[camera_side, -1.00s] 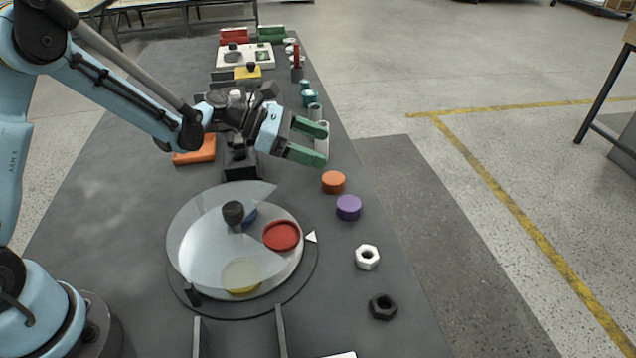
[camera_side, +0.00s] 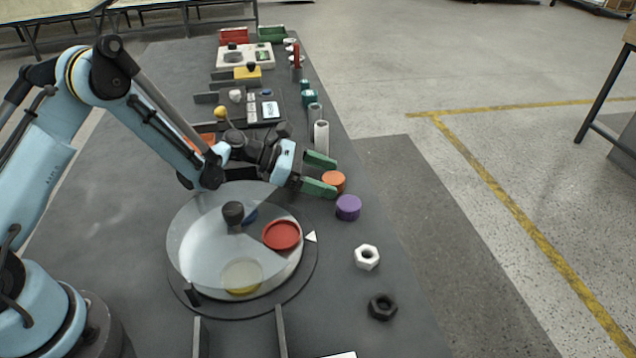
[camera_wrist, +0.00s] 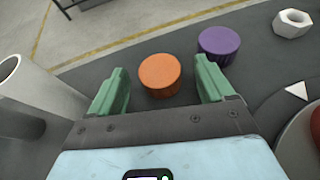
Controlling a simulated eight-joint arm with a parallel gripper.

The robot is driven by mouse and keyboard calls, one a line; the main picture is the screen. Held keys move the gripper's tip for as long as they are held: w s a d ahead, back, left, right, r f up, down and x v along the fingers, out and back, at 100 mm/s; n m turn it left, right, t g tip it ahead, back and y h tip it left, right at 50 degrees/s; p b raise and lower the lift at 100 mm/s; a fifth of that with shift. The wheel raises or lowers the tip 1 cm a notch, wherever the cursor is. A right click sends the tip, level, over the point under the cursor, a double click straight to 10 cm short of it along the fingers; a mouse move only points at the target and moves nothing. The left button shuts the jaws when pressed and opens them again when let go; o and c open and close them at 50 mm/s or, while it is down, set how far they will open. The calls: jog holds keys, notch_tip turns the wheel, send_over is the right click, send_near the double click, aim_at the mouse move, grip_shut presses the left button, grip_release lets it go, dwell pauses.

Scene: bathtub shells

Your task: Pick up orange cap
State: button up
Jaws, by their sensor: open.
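The orange cap (camera_side: 334,181) stands on the dark table near its right edge in the side view. In the wrist view the orange cap (camera_wrist: 160,75) lies between and slightly ahead of the two green fingers. My gripper (camera_side: 320,174) is open beside the cap, with its fingers pointing toward it. One finger partly covers the cap in the side view. The wrist view shows my gripper (camera_wrist: 159,92) with nothing clamped between its fingers.
A purple cap (camera_side: 348,208) stands close to the orange one. A white nut (camera_side: 367,257) and a black nut (camera_side: 383,306) lie nearer. A white cylinder (camera_side: 321,139) stands behind. A round turntable with a clear cover (camera_side: 200,245) is at left.

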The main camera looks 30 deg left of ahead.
jog(key=shift+w+d+f, duration=0.15)
jog(key=shift+w+d, duration=0.1)
jog(key=shift+d, duration=0.15)
jog(key=c, duration=1.1)
jog(key=shift+o, duration=0.2)
